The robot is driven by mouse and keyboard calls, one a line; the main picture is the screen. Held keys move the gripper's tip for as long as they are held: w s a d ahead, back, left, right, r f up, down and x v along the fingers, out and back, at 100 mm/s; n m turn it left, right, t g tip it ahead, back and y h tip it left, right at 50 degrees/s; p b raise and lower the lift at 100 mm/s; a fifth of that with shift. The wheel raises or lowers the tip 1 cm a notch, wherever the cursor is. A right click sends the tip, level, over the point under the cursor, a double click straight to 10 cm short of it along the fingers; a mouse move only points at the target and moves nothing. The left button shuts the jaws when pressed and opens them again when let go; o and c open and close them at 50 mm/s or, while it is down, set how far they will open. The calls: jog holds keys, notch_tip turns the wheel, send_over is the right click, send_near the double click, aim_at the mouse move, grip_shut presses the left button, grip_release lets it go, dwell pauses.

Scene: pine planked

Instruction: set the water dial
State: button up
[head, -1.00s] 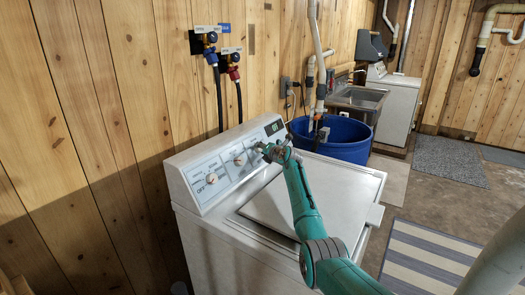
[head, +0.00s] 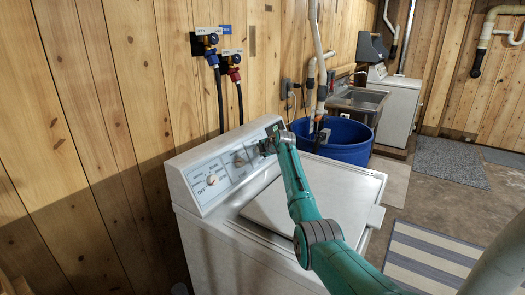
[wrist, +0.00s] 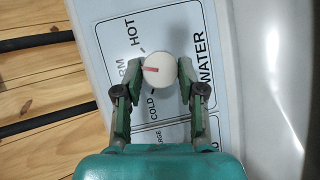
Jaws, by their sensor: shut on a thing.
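The water dial (wrist: 158,71) is a round white knob with a red mark, on a panel lettered HOT, WARM, COLD and WATER. In the wrist view its red mark points left, roughly toward WARM. My gripper (wrist: 161,74) has one finger on each side of the dial and is shut on it. In the head view my gripper (head: 266,147) is at the right part of the washer's control panel (head: 225,167) and hides the water dial.
Two other dials sit further left on the panel, a middle one (head: 240,159) and a left one (head: 211,180). The washer's lid (head: 330,185) is closed below my arm. A blue tub (head: 345,140) stands beside the washer. Hoses and valves (head: 208,40) are on the wall behind.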

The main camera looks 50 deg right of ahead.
jog(key=shift+f, duration=0.1)
dwell(0.3)
jog(key=o, duration=1.1)
jog(key=shift+v, duration=3.75)
jog(key=shift+o, duration=0.3)
